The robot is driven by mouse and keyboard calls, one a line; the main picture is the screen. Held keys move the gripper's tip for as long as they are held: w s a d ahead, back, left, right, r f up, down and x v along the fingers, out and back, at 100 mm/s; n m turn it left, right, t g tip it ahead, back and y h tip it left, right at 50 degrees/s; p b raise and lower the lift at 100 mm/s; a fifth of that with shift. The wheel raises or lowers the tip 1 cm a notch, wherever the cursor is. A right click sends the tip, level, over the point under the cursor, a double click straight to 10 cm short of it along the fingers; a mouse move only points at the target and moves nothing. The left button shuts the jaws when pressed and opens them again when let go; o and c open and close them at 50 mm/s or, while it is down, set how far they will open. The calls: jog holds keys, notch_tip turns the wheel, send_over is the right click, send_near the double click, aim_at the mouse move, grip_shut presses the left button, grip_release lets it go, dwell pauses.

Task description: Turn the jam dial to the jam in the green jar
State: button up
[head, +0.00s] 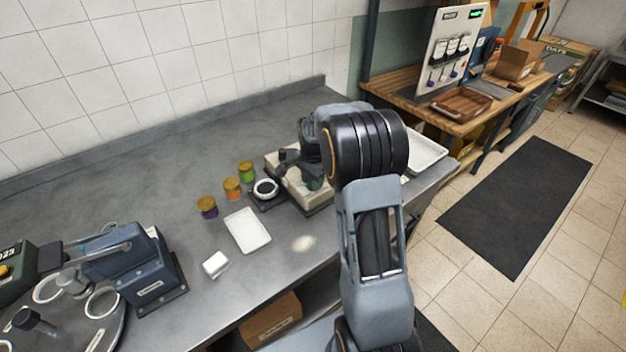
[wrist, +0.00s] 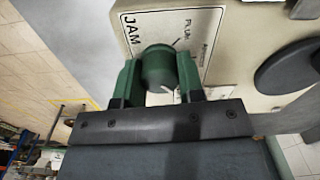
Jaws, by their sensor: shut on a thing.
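The jam dial (wrist: 160,66) is a round green knob with a short white mark, on a cream panel (wrist: 228,70) lettered JAM. One printed word reads PLUM; another label at its right is too small to read. My gripper (wrist: 158,84) has its two green fingers shut on the dial, one on each side. In the head view my arm hides most of the gripper and the dial on the cream machine (head: 289,181). The green jar (head: 246,173), gold-lidded, stands left of the machine, beside an orange jar (head: 232,188) and a purple jar (head: 207,208).
A white tray (head: 247,231) and a small white block (head: 215,264) lie on the grey counter in front of the jars. A blue machine (head: 130,265) stands at the left. A dark lever or disc (wrist: 288,67) juts out right of the dial.

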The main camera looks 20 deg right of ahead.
aim_at(313, 194)
jog(key=o, duration=0.9)
jog(key=shift+r, duration=0.1)
notch_tip(313, 194, up, 14)
jog(key=shift+f+b, duration=0.15)
jog(key=shift+b, duration=0.15)
dwell(0.3)
jog(key=s+a+f+n+t, duration=0.1)
jog(key=s+a+n, duration=0.2)
jog(key=s+n, duration=0.2)
jog(key=s+a+n+t, duration=0.1)
jog(key=s+a+n, duration=0.3)
jog(key=s, duration=0.5)
jog(key=s+a+f+n+t, duration=0.1)
jog(key=s+a+n+t, duration=0.1)
jog(key=s+n, duration=0.3)
jog(key=shift+s+a+f+n, duration=0.2)
jog(key=shift+s+a, duration=0.2)
jog(key=shift+s, duration=0.25)
jog(key=shift+s+a+f+n, duration=0.15)
jog(key=shift+s+a, duration=0.2)
jog(key=shift+s, duration=0.3)
